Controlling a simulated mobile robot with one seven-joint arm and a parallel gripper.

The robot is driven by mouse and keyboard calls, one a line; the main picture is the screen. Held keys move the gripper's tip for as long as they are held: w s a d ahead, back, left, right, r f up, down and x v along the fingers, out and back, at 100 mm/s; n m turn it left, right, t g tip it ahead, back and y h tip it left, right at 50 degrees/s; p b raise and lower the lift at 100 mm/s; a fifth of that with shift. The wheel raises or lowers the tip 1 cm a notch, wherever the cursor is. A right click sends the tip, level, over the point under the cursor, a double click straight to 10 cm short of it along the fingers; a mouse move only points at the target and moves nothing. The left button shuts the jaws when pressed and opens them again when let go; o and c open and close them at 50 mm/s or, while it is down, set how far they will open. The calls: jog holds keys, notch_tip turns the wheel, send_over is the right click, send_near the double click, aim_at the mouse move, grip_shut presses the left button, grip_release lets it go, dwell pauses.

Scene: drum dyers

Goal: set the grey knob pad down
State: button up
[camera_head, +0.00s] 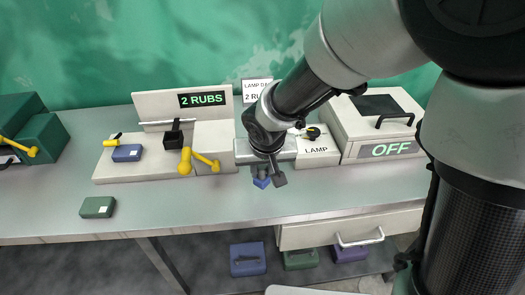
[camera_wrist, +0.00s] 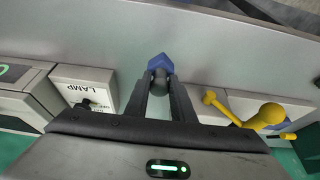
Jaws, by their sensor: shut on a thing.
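The grey knob pad (camera_wrist: 161,64) is in my gripper (camera_wrist: 160,88), its dark grey knob between the two fingertips and its blue pad beyond them. In the head view the blue pad (camera_head: 261,183) shows below my gripper (camera_head: 265,172), over the bench (camera_head: 225,205), in front of the lamp box. I cannot tell whether the pad touches the bench top. The knob is mostly hidden there by the fingers.
The rub station (camera_head: 118,168) with its yellow handle (camera_head: 205,161) stands left of my gripper. A green block (camera_head: 97,207) lies at front left. The bench front between is clear.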

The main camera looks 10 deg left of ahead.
aim_at(263, 180)
jog(key=shift+f+b, duration=0.8)
jog(key=shift+f, duration=1.55)
jog(key=shift+f, duration=0.15)
jog(key=o, duration=1)
